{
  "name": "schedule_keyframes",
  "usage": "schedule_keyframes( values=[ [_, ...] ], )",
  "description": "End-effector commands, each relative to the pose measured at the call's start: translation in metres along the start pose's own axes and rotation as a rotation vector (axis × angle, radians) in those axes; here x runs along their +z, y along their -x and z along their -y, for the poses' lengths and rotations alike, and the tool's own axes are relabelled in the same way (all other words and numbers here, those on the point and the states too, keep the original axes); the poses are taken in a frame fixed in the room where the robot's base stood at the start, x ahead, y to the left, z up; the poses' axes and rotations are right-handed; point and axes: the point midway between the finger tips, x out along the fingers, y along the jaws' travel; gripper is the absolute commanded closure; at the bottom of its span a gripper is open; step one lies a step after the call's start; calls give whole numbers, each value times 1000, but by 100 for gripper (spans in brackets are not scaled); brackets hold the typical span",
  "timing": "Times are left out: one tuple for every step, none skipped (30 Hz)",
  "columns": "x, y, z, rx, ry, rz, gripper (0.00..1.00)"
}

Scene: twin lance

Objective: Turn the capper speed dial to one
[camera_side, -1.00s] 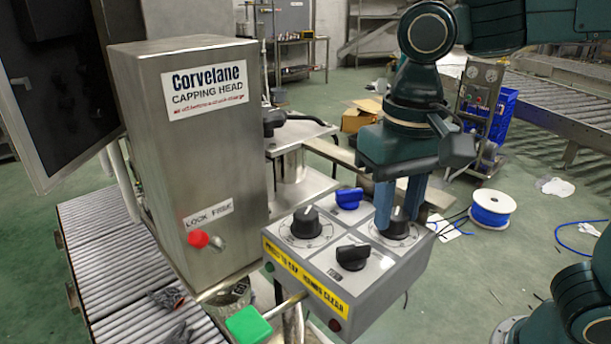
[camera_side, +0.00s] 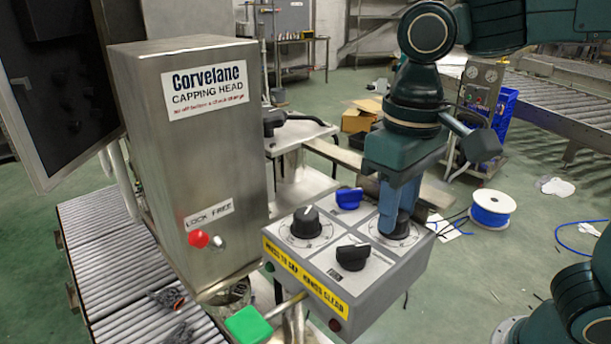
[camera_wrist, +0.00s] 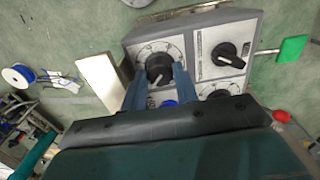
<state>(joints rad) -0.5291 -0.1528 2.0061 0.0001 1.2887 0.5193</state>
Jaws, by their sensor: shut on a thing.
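The grey control box (camera_side: 345,309) carries two round-scaled dials, a black selector knob (camera_side: 352,257) and a blue knob (camera_side: 348,198). My gripper (camera_side: 395,222) points down over the right dial (camera_side: 403,236), its blue fingers shut on that dial's black knob. In the wrist view the gripped knob (camera_wrist: 159,65) sits between the two fingertips, with its white pointer line toward the gripper side. The fingers hide much of it in the side view. The other dial (camera_side: 305,224) stands free on the left. I cannot read the scale numbers or the dial names.
The steel capping head (camera_side: 200,150) with a red button (camera_side: 198,239) stands left of the box. A green paddle (camera_side: 248,325) sticks out in front. A roller conveyor (camera_side: 115,260) runs at lower left. A spool of blue cable (camera_side: 492,207) lies on the floor at right.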

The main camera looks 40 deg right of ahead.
Motion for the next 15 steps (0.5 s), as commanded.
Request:
schedule_keyframes(
  values=[
    [0, 1, 0, -1, 45, -1, 93],
    [0, 1, 0, -1, 74, -1, 93],
    [0, 1, 0, -1, 111, -1, 93],
    [0, 1, 0, -1, 140, -1, 93],
    [0, 1, 0, -1, 169, -1, 93],
    [0, 1, 0, -1, 206, -1, 93],
    [0, 1, 0, -1, 235, -1, 93],
    [0, 1, 0, -1, 264, -1, 93],
    [0, 1, 0, -1, 301, -1, 93],
    [0, 1, 0, -1, 330, -1, 93],
    [0, 1, 0, -1, 359, -2, 93],
    [0, 1, 0, -1, 396, -2, 93],
    [0, 1, 0, -1, 425, -2, 93],
    [0, 1, 0, -1, 453, -2, 93],
    [0, 1, 0, -1, 491, -2, 93]
  ],
)
